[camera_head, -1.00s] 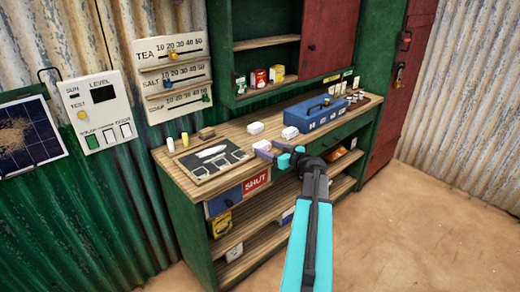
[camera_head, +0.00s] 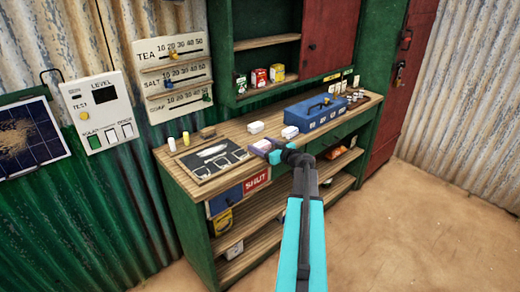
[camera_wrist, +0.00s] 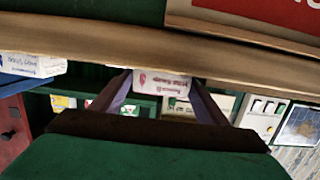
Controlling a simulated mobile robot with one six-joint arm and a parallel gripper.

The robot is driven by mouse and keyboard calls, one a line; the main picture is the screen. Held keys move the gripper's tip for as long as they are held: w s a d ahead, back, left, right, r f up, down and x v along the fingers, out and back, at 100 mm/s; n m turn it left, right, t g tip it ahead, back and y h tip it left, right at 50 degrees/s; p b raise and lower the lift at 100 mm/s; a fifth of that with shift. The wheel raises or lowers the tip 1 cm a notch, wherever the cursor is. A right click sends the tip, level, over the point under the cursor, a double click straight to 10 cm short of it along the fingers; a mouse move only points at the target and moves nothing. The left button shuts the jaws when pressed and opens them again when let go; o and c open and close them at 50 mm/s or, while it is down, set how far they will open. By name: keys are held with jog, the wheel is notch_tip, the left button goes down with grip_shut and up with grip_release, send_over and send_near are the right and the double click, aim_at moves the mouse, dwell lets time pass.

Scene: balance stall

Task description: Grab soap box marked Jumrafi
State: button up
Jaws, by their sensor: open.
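A small white box (camera_wrist: 163,82) with pinkish print and a pink mark shows between my fingers in the wrist view; that view is upside down and the name is too blurred to read. In the head view this box (camera_head: 262,144) sits near the counter's front edge, partly hidden by my gripper (camera_head: 267,152). My gripper is open, one finger on each side of the box; I cannot tell whether they touch it. A second white box (camera_head: 289,132) with bluish print (camera_wrist: 30,65) lies to the right. A third white box (camera_head: 256,127) lies farther back.
The wooden counter (camera_head: 222,140) holds a dark tray (camera_head: 191,165) at left and a blue box with a handle (camera_head: 318,115) at right. A red SHUT sign (camera_head: 256,182) hangs below the front edge. Coloured tins (camera_head: 259,77) stand on the cabinet's shelf.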

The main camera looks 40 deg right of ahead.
aim_at(263, 144)
jog(key=shift+c, duration=0.5)
jog(key=c, duration=0.7)
jog(key=shift+r, duration=0.1)
jog(key=shift+c, duration=0.2)
jog(key=shift+r+b, duration=0.65)
jog(key=shift+r, duration=0.75)
jog(key=shift+s+a+r, duration=0.1)
jog(key=shift+s+r, duration=0.1)
jog(key=shift+s, duration=0.1)
jog(key=s+a+b, duration=0.1)
jog(key=s+b, duration=0.1)
jog(key=s, duration=0.5)
jog(key=s+a+r+b, duration=0.1)
jog(key=s+a+b, duration=0.1)
jog(key=s, duration=0.6)
jog(key=shift+r, duration=0.3)
